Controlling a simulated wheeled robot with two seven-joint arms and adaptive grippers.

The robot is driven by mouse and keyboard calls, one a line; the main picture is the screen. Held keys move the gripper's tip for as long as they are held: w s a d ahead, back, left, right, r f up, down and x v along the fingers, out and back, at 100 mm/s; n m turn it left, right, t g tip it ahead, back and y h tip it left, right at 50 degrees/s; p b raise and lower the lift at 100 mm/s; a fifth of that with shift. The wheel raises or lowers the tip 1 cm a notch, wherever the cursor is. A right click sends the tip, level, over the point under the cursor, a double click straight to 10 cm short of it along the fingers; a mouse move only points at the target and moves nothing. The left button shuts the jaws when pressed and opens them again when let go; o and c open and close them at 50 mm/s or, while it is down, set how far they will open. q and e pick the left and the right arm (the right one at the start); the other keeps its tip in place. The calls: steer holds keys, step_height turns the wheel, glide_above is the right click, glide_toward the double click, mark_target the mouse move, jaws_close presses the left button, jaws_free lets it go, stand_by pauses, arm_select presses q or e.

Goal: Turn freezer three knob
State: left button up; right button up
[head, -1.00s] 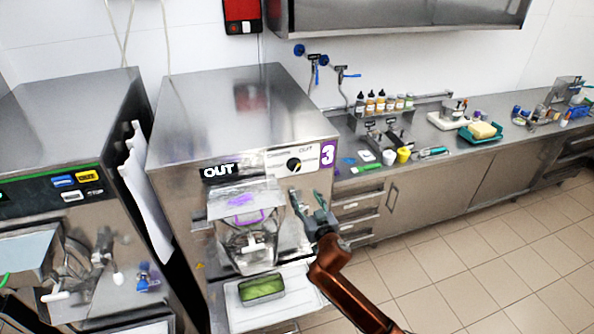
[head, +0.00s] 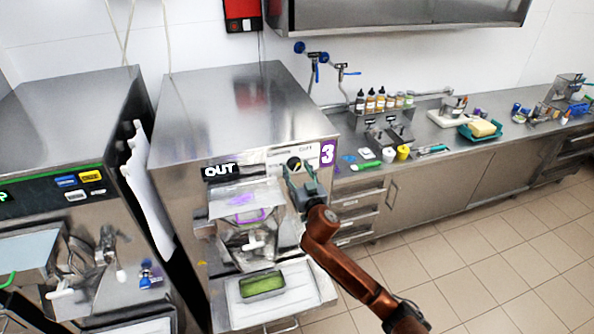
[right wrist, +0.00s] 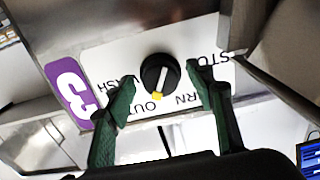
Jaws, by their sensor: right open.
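Freezer three (head: 235,115) is the steel machine in the middle of the head view, with a purple "3" label (head: 327,153). Its knob (head: 294,164) is black and round, on a white dial plate. In the right wrist view the knob (right wrist: 160,74) has a pale pointer bar with a yellow tip, and the words WASH, OUT, CHURN and STOP appear upside down around it. My right gripper (head: 298,174) is just in front of the plate. Its open green fingers (right wrist: 158,88) stand on either side of the knob, apart from it. My left gripper is out of view.
Another freezer (head: 60,140) stands at left. A counter (head: 440,140) with bottles and tools runs right; the tiled floor is clear.

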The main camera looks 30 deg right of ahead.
steer(key=shift+c, duration=0.6)
steer(key=shift+c, duration=0.9)
steer(key=c, duration=0.9)
steer(key=shift+o, duration=0.2)
